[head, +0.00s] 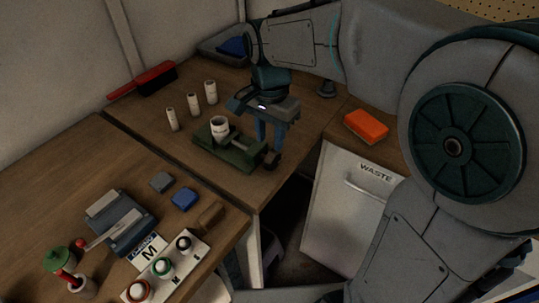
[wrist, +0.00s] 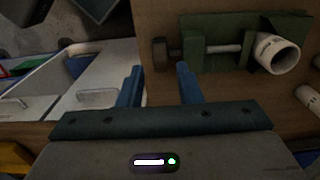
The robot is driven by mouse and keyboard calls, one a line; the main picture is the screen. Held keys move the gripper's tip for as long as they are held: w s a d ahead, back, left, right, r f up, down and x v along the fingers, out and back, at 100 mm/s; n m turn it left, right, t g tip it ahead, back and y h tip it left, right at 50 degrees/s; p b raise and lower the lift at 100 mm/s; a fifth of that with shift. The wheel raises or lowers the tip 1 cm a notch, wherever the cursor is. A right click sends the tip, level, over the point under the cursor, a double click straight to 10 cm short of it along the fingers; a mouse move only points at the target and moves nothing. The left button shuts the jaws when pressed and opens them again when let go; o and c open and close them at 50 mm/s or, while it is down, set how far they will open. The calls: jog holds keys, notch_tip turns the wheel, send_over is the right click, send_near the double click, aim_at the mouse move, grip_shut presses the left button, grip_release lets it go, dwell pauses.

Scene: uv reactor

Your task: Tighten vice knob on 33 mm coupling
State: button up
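The green vice (head: 232,150) stands near the front edge of the wooden bench. The white coupling (head: 219,128) sits in it at the left, and also shows in the wrist view (wrist: 279,54). The dark vice knob (wrist: 160,53) is at the end of the metal screw, on the side away from the coupling. It shows at the vice's right end in the head view (head: 273,161). My gripper (wrist: 160,72) is open and empty, its two blue fingers apart. In the wrist view the knob lies just beyond the fingertips, between their lines, and looks untouched.
Several white tubes (head: 193,104) stand behind the vice. A red brush (head: 155,78) and an orange block (head: 366,126) lie farther off. The waste bin (head: 345,190) stands below the bench edge, right of the vice. A blue device (head: 122,222) occupies the left bench.

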aim_at(270, 156)
notch_tip(270, 156, down, 7)
dwell(0.3)
grip_shut()
